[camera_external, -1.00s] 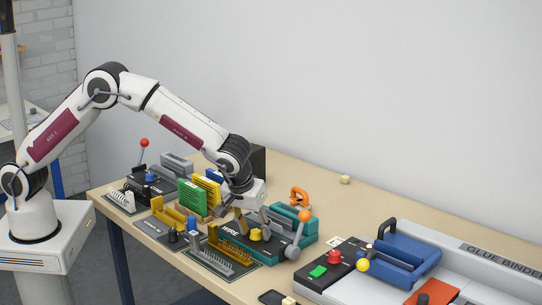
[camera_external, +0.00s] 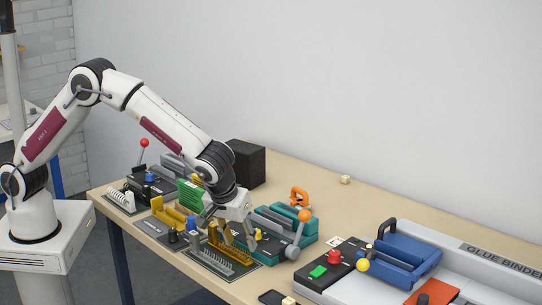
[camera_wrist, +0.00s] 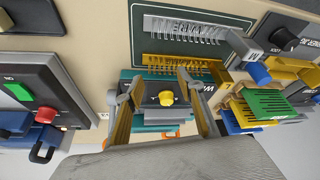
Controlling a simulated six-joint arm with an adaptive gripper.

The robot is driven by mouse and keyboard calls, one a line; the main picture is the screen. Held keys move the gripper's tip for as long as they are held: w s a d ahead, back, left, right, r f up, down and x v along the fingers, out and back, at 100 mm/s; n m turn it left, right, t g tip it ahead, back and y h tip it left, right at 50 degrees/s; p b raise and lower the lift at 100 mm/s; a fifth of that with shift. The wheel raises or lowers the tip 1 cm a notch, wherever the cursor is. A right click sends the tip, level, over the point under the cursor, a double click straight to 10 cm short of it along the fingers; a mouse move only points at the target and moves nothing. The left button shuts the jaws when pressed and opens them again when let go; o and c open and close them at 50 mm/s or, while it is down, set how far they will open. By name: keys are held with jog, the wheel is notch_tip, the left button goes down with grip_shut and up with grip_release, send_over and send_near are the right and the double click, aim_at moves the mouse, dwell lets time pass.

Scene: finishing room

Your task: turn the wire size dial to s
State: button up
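The wire size dial is a yellow knob (camera_wrist: 166,98) on the dark top of the teal WIRE machine (camera_wrist: 150,127). In the external view the knob (camera_external: 259,234) shows just right of my gripper, and the machine (camera_external: 292,222) is partly covered by it. My gripper (camera_external: 238,243) points down over the machine's left part. In the wrist view my gripper (camera_wrist: 157,76) is open, with one finger on each side of the knob and clear gaps between. The letters around the dial are too small to read.
An orange-knobbed lever (camera_external: 304,215) stands at the machine's right. Yellow comb-like racks (camera_wrist: 180,66) and a wire size card (camera_wrist: 187,30) lie close by. The glue binder (camera_external: 480,255) is at the right. The back table is mostly clear.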

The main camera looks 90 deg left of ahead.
jog(key=shift+s+d, duration=0.3)
jog(key=shift+d, duration=0.35)
jog(key=shift+s+d, duration=0.35)
jog(key=shift+d, duration=0.3)
jog(key=shift+s+d, duration=0.3)
jog(key=shift+d, duration=0.35)
jog(key=a+r, duration=0.1)
jog(key=a, duration=0.3)
jog(key=a+r+h, duration=0.1)
jog(key=a+r, duration=0.1)
jog(key=a, duration=0.2)
jog(key=a+r+h, duration=0.1)
jog(key=a, duration=0.3)
jog(key=shift+s+a+r+m, duration=0.1)
jog(key=shift+a+r+m, duration=0.1)
jog(key=shift+m, duration=0.1)
jog(key=shift+a+r+m+h, duration=0.35)
jog(key=shift+a+m+h, duration=0.1)
jog(key=shift+m, duration=0.55)
jog(key=shift+w+d+r+m+t+h, duration=0.2)
jog(key=shift+w+m+t, duration=0.25)
jog(key=shift+m, duration=1.35)
jog(key=shift+w+d+r+m+t+h, duration=0.15)
jog(key=shift+w+d+m+t+h, duration=0.2)
jog(key=shift+m, duration=1.45)
jog(key=shift+w+d+r+m+t+h, duration=0.15)
jog(key=shift+w+m+t, duration=0.3)
jog(key=shift+m, duration=1.35)
